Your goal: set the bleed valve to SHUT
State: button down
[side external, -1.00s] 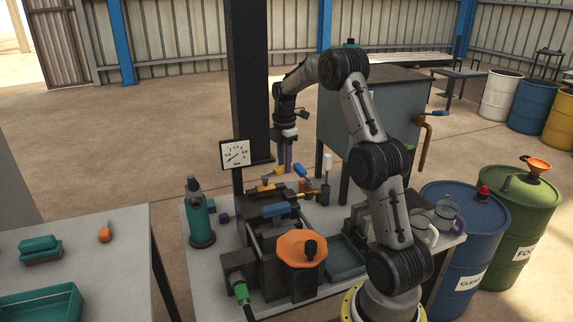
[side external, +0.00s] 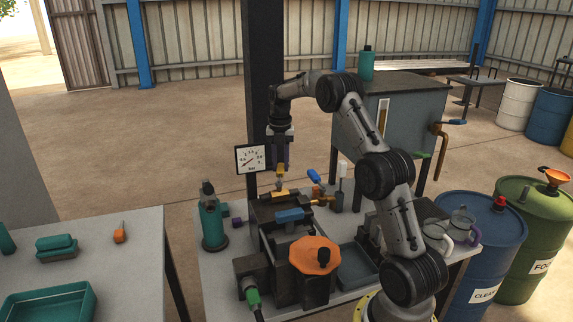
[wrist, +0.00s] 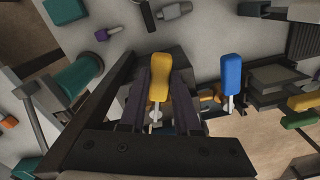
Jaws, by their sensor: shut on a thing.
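My gripper (side external: 280,170) is over the back of the dark press block, pointing down. In the wrist view its fingers (wrist: 162,88) stand on both sides of a yellow handle (wrist: 160,76) and are shut on it. The handle is on a pale metal stem. A blue handle (wrist: 231,76) on a similar stem stands apart to the right. No label shows which handle is the bleed valve, and no SHUT mark is readable. In the side view a pressure gauge (side external: 252,159) stands just left of my gripper.
A dark post (side external: 263,90) rises behind my gripper. Jugs (side external: 462,222) stand at the right of the bench.

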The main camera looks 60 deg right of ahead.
jog(key=shift+w+a+r+n, duration=0.1)
jog(key=shift+w+a+n, duration=0.25)
jog(key=shift+n, duration=0.35)
jog(key=shift+w+a+n, duration=0.15)
jog(key=shift+w+n, duration=0.25)
jog(key=shift+n, duration=0.3)
jog(key=shift+w+a+r+n, duration=0.1)
jog(key=shift+w+a+n, duration=0.25)
jog(key=shift+n, duration=0.35)
jog(key=shift+w, duration=0.1)
jog(key=c, duration=0.6)
grip_release()
jog(key=shift+f, duration=0.15)
jog(key=shift+r, duration=6.95)
